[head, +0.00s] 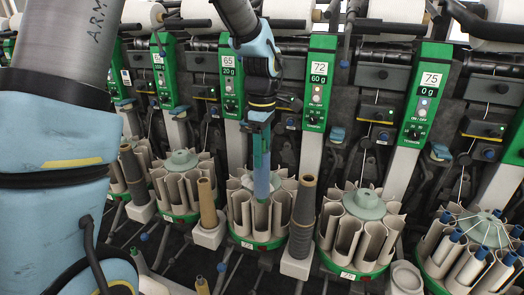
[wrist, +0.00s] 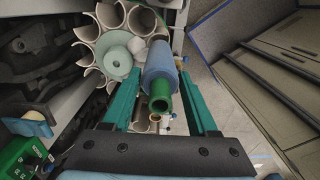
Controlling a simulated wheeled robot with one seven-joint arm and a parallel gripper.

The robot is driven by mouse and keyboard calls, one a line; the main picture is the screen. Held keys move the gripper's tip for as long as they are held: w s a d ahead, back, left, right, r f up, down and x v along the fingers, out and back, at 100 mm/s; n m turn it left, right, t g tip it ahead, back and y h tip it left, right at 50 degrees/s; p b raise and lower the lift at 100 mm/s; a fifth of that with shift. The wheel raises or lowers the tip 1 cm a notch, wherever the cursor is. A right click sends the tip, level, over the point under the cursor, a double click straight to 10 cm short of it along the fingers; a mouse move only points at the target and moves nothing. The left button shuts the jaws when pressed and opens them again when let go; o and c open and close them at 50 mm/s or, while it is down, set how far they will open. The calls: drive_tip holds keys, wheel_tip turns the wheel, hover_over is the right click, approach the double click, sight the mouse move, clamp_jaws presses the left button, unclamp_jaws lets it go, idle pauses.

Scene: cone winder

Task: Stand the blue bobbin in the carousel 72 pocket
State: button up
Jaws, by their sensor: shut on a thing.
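My gripper (head: 262,150) is shut on the blue bobbin (head: 261,182), which hangs roughly upright over the front pockets of a carousel with a green base (head: 262,241). This carousel stands between the 65 and 72 signs; I cannot read its plate surely. In the wrist view, the blue bobbin (wrist: 159,66) lies between my green fingers (wrist: 160,78), its green tube end toward the camera. The grey carousel pockets (wrist: 84,27) show beside and behind it. The bobbin's lower end overlaps the pocket rims; I cannot tell whether it is inside one.
A brown cone (head: 207,202) stands left of this carousel and a darker cone (head: 303,215) stands close at its right. Green sign panels (head: 318,80) rise behind.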

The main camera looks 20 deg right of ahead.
drive_tip(key=b, duration=0.3)
hover_over(262, 192)
drive_tip(key=w, duration=0.2)
drive_tip(key=shift+d+f, duration=0.2)
drive_tip(key=shift+f, duration=0.95)
drive_tip(key=shift+d+f, duration=0.2)
drive_tip(key=shift+f, duration=1)
drive_tip(key=shift+f+b, duration=1.45)
drive_tip(key=shift+f, duration=0.8)
drive_tip(key=shift+f+b, duration=1.35)
drive_tip(key=shift+f, duration=1.1)
drive_tip(key=o, duration=1.3)
drive_tip(key=shift+c, duration=0.2)
